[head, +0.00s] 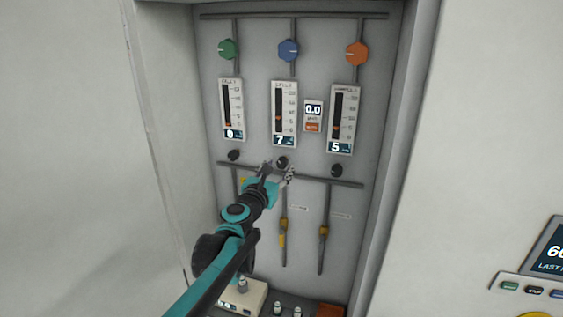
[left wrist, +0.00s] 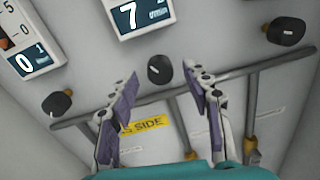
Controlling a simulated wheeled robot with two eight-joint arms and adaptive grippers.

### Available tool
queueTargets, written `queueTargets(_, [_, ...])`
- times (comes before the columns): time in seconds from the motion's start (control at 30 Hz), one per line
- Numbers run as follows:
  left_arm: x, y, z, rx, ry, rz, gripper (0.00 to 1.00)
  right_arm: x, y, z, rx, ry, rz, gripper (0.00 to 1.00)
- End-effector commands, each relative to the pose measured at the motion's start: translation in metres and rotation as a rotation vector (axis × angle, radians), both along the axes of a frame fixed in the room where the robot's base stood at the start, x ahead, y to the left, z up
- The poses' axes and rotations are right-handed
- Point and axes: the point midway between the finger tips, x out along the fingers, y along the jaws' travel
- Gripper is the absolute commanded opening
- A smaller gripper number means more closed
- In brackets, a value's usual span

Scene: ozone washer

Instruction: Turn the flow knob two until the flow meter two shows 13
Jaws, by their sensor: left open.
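Flow meter two (head: 284,114) is the middle panel gauge in the head view, and its display reads 7. The display also shows at the top of the left wrist view (left wrist: 143,14). Flow knob two is the black knob (head: 282,161) just below that meter. My right gripper is not in view.
The left meter (head: 232,109) reads 0 and the right meter (head: 345,119) reads 5. Black knobs sit below them, left (head: 233,155) and right (head: 336,171). A grey horizontal pipe (head: 325,180) runs below the knobs. Cabinet walls enclose both sides.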

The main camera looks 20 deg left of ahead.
Motion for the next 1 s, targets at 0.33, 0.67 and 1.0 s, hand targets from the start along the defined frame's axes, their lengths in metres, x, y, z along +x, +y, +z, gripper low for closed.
queueTargets(0.33, [0.030, -0.003, 0.000, 0.002, 0.000, -0.001, 0.49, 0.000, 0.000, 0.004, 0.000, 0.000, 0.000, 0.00])
queueTargets(0.67, [0.030, -0.003, 0.000, 0.003, 0.000, -0.001, 0.17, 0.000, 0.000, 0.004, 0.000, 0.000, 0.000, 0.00])
queueTargets(1.0, [0.030, -0.003, 0.000, 0.014, 0.000, -0.001, 0.00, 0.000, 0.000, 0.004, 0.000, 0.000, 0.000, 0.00])
